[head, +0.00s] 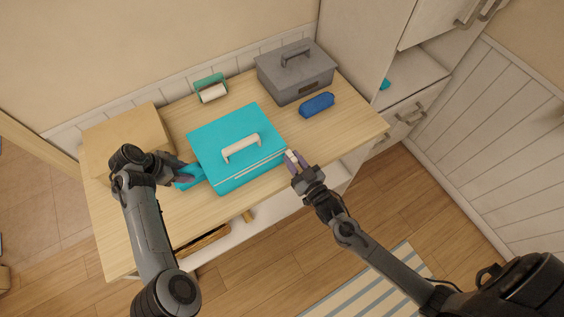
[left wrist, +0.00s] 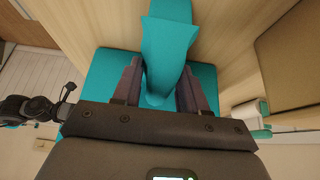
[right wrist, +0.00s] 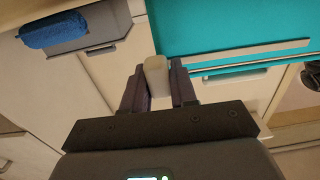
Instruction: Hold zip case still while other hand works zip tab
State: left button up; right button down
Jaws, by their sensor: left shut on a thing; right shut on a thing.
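The teal zip case (head: 212,135) lies on the wooden table with a white handle (head: 241,147) on top and pale zip lines (head: 250,171) along its front side. My left gripper (head: 184,177) is at the case's left end, shut on a teal end tab (left wrist: 168,45) that sticks out from the case. My right gripper (head: 292,163) is at the case's front right corner, shut on the small off-white zip tab (right wrist: 156,72). The case and its zip line (right wrist: 250,57) also show beside that gripper in the right wrist view.
A grey toolbox (head: 290,78) and a blue pouch (head: 316,105) stand behind on the right. A green-and-white roll (head: 211,89) stands at the back, and a tan box (head: 120,132) at the left. Bare tabletop (head: 355,120) is free at the right.

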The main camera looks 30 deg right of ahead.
pick_arm(q)
jog(key=shift+a, duration=0.15)
pick_arm(e)
jog(key=shift+d, duration=0.25)
jog(key=c, duration=1)
grip_release()
jog(key=shift+o, duration=0.2)
jog(key=shift+s+a, duration=0.1)
jog(key=shift+s, duration=0.45)
jog(key=s, duration=1.1)
pick_arm(q)
jog(key=o, duration=1.3)
